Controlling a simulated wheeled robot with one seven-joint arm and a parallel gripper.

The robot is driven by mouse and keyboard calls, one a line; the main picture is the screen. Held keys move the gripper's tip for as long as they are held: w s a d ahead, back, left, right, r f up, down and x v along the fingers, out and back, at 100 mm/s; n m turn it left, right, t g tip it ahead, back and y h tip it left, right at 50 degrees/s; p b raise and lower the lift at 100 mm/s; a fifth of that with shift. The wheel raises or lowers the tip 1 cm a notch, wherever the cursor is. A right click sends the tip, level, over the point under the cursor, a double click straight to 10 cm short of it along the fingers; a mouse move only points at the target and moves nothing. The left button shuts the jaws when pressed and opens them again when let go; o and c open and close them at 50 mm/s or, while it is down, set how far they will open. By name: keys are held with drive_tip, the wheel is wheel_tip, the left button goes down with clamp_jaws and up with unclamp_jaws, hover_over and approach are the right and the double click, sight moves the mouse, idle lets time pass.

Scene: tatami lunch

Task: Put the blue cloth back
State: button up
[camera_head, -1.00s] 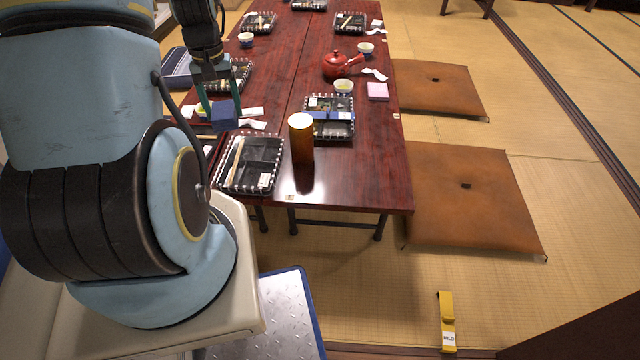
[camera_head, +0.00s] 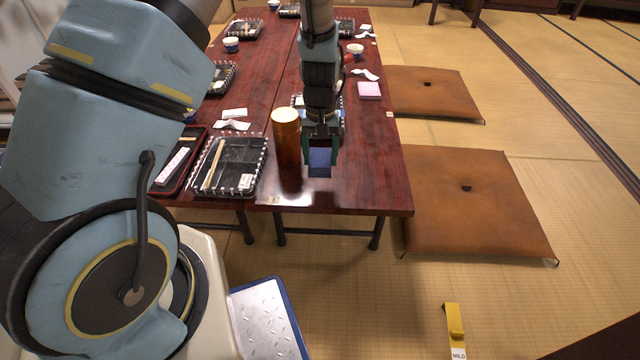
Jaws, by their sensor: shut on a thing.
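The blue cloth (camera_head: 319,166) is a small, folded dark-blue square. My gripper (camera_head: 321,156) points down and is shut on it, with a finger on each side. The cloth appears over the near end of the dark red table (camera_head: 355,185), to the right of a brown-gold cylinder (camera_head: 286,138). I cannot tell how high above the table it is. My arm hides part of the tray behind it and the red teapot.
A black tray with chopsticks (camera_head: 232,168) lies left of the cylinder. Brown floor cushions (camera_head: 480,205) lie to the right, and a yellow object (camera_head: 454,322) is on the floor. The table's near right corner looks clear.

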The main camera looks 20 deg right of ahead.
sight(320, 187)
drive_tip(key=shift+f+b, duration=0.8)
drive_tip(key=shift+f, duration=2.8)
drive_tip(key=shift+f, duration=0.15)
drive_tip(key=o, duration=1.3)
wheel_tip(320, 187, up, 12)
drive_tip(key=p, duration=0.3)
drive_tip(key=w+a+r+n, duration=0.1)
drive_tip(key=a+r, duration=0.4)
drive_tip(key=a, duration=0.2)
drive_tip(key=w+a+r+n, duration=0.1)
drive_tip(key=w+a+r, duration=0.1)
drive_tip(key=a+r, duration=0.4)
drive_tip(key=s+a+r+n, duration=0.1)
drive_tip(key=s+a+r, duration=0.1)
drive_tip(key=a, duration=0.6)
drive_tip(key=s+a+r+t, duration=0.1)
drive_tip(key=s+a+r, duration=0.2)
drive_tip(key=a, duration=0.6)
drive_tip(key=shift+s+n+t, duration=0.3)
drive_tip(key=shift+s+n, duration=0.1)
drive_tip(key=shift+s, duration=0.55)
drive_tip(key=shift+a+r, duration=0.1)
drive_tip(key=shift+r, duration=0.1)
wheel_tip(320, 187, up, 29)
drive_tip(key=p, duration=2.9)
